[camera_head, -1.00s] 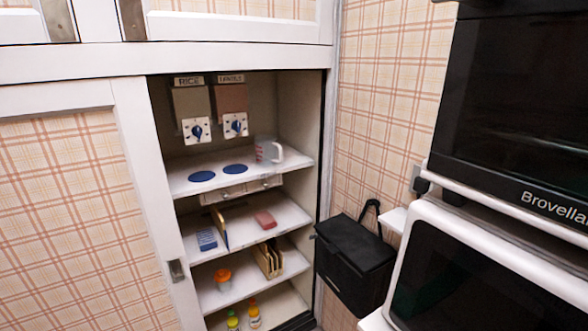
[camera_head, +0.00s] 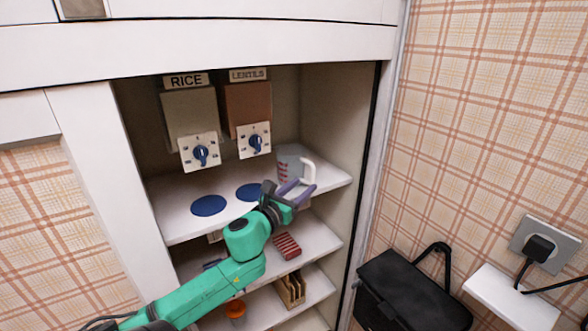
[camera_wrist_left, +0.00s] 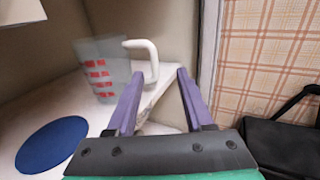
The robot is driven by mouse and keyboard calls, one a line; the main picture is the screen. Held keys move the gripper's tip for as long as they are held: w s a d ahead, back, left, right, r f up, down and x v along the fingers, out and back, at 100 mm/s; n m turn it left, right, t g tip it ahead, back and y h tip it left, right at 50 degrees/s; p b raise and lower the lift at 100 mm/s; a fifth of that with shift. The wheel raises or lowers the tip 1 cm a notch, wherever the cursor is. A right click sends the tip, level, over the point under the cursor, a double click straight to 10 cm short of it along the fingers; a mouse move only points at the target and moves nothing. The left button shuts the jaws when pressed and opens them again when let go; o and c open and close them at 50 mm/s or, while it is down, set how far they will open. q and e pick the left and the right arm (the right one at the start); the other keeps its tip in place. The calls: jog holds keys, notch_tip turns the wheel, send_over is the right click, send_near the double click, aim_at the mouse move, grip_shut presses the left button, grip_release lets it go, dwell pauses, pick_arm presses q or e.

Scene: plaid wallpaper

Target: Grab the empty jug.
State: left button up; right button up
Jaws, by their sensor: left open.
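The empty jug (camera_head: 290,166) is clear with red markings and a white handle on its right side. It stands upright on the top shelf (camera_head: 178,226), near the right end. It also shows in the left wrist view (camera_wrist_left: 103,72), its handle ahead of the fingers. My left gripper (camera_head: 296,190) is open, with purple fingers at the shelf's front edge, just in front of the jug. In the left wrist view my left gripper (camera_wrist_left: 156,88) has nothing between its fingers, and the jug is to their left. My right gripper is not in view.
Rice (camera_head: 190,113) and lentils (camera_head: 248,105) dispensers with blue knobs hang above two blue discs on the shelf. Lower shelves hold small items, including a red striped block (camera_head: 286,246). A black box (camera_head: 410,290) is at the right. The cupboard's right wall stands beside the jug.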

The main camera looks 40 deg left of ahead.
aim_at(313, 175)
pick_arm(q)
jog(key=w, duration=0.1)
jog(key=w+a, duration=0.1)
jog(key=w, duration=0.1)
jog(key=w+p, duration=0.1)
jog(key=w, duration=0.1)
jog(key=shift+w+a+f, duration=0.15)
jog(key=shift+w+a, duration=0.1)
jog(key=shift+a, duration=0.15)
jog(key=shift+w, duration=0.7)
jog(key=w, duration=0.2)
jog(key=w+a+p, duration=0.1)
jog(key=shift+w+p, duration=0.3)
jog(key=shift+w, duration=0.05)
jog(key=shift+w+f, duration=0.3)
jog(key=shift+w, duration=0.05)
jog(key=shift+s+r, duration=0.15)
jog(key=shift+s, duration=0.05)
grip_shut()
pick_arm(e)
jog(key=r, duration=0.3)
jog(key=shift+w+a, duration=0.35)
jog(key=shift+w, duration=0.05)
